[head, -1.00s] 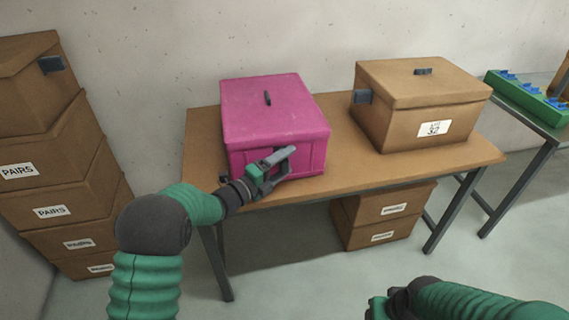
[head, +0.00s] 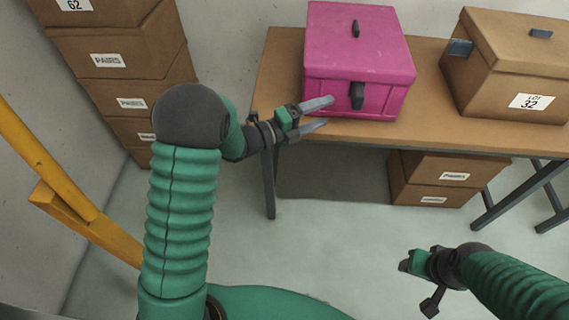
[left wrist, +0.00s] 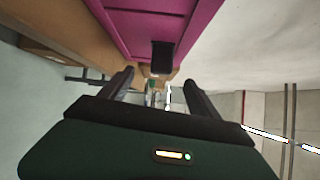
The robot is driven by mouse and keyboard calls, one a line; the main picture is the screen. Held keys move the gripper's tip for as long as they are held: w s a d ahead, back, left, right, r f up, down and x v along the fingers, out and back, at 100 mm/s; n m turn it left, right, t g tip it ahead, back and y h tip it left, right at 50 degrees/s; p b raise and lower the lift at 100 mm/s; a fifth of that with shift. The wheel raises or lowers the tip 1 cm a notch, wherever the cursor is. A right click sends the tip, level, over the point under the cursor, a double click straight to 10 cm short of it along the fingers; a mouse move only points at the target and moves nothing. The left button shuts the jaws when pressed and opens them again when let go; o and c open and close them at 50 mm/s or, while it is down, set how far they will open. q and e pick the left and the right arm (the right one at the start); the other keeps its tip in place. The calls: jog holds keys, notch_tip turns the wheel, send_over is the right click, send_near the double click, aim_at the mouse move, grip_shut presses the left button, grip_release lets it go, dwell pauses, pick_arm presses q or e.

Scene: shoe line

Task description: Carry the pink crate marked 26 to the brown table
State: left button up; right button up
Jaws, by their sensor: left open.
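The pink crate (head: 350,50) stands closed on the wooden table (head: 281,75), near its left end. It has a dark handle on the lid and another on the front face. No number 26 is visible on it. My left gripper (head: 328,111) is open and empty at the lower left of the crate's front face, left of the front handle. In the left wrist view the pink crate (left wrist: 160,25) and its dark handle are beyond the open left gripper (left wrist: 158,78). My right gripper (head: 418,270) is low over the floor, apart from the table; its jaw state is unclear.
A brown box marked 32 (head: 500,75) stands on the same table, right of the crate. Brown boxes (head: 440,180) are under the table. A stack of brown boxes (head: 110,60) stands at left, with a yellow frame (head: 60,180) nearer me. The floor between is clear.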

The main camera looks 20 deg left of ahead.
pick_arm(q)
jog(key=s+a+f+n+g+y, duration=0.1)
jog(key=s+a+f+n+y, duration=0.15)
jog(key=n+y, duration=0.35)
jog(key=s+a+f+n+g+y, duration=0.1)
jog(key=a+f+n+y, duration=0.25)
jog(key=n, duration=0.45)
jog(key=s+f+n+g, duration=0.2)
jog(key=s+n+g, duration=0.1)
jog(key=s, duration=0.4)
jog(key=s+f+n+g+y, duration=0.1)
jog(key=s+f+n+g, duration=0.1)
jog(key=s+n, duration=0.3)
jog(key=s+f+n+g, duration=0.2)
jog(key=s+n+g, duration=0.2)
jog(key=s, duration=0.7)
jog(key=shift+d+n+y, duration=0.35)
jog(key=shift+d+n, duration=0.05)
jog(key=shift+n, duration=0.2)
